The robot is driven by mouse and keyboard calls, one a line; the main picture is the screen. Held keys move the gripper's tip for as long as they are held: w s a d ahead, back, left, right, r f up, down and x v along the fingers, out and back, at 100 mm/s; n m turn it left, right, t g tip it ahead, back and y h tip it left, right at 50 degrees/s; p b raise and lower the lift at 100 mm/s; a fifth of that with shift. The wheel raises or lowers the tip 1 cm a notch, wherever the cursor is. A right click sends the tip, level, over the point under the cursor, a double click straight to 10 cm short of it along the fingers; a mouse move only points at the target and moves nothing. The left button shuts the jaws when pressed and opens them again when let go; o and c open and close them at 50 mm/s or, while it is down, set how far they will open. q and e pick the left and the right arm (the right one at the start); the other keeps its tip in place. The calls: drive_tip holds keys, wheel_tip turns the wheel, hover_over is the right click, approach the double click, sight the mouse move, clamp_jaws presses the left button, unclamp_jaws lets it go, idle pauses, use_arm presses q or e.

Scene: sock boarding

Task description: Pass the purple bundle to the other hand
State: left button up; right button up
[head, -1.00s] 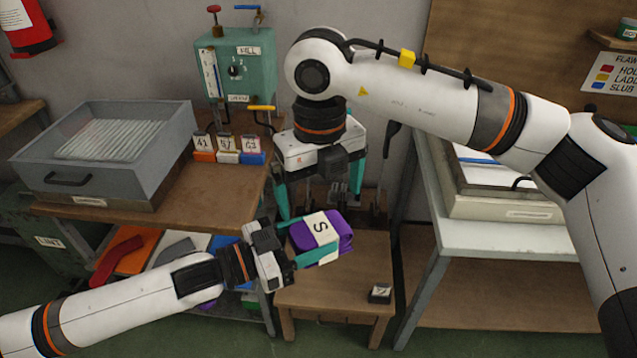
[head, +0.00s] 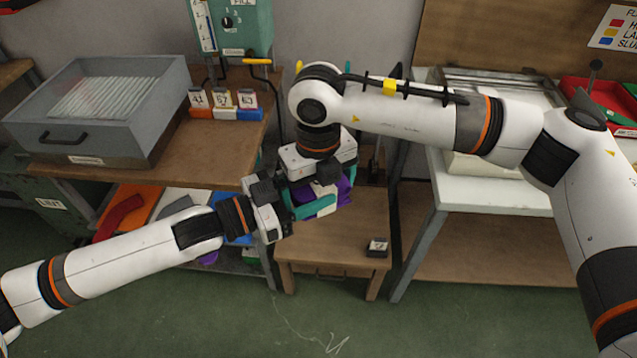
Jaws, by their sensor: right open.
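The purple bundle (head: 342,192) with a white band is above the small wooden table, partly hidden behind the grippers. My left gripper (head: 312,208) comes in from the left, with its teal fingers on the bundle; it holds the bundle clear of the tabletop. My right gripper (head: 322,186) points down from above, right over the bundle, its body close to it. It is open, and its fingers are mostly hidden, so I cannot tell whether they touch the bundle.
The small wooden table (head: 335,238) carries a black numbered block (head: 377,247). A grey box (head: 100,110) and coloured numbered cards (head: 222,104) stand on the left bench. A white-topped bench (head: 490,195) is to the right.

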drive_tip(key=c, duration=0.5)
use_arm(q)
drive_tip(key=o, duration=0.6)
use_arm(e)
drive_tip(key=shift+c, duration=1.2)
use_arm(q)
drive_tip(key=o, duration=0.5)
